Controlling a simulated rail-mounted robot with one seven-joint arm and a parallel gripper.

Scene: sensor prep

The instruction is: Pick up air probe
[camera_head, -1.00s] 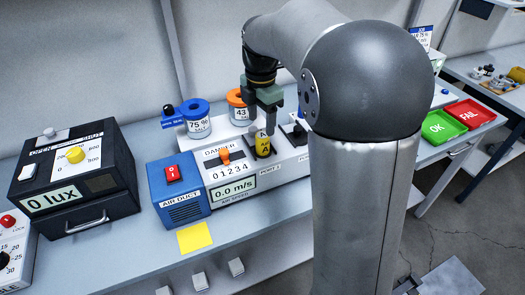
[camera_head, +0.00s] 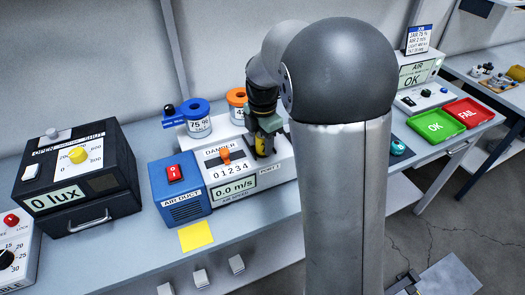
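The yellow air probe (camera_head: 261,144) stands at the port 1 area of the white air duct unit (camera_head: 236,172). Only part of it shows; the fingers cover the rest. My gripper (camera_head: 265,146) points down, with its dark fingers at the probe's upper part. I cannot tell whether the fingers press on the probe or stand just clear of it. The probe still looks upright and low at the unit.
The blue duct box (camera_head: 180,195) with a red switch adjoins the unit. Blue (camera_head: 196,115) and orange-topped (camera_head: 237,105) jars stand behind. A black lux box (camera_head: 75,175) is left. Green OK (camera_head: 437,126) and red FAIL (camera_head: 468,113) trays lie right. A yellow note (camera_head: 195,236) lies in front.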

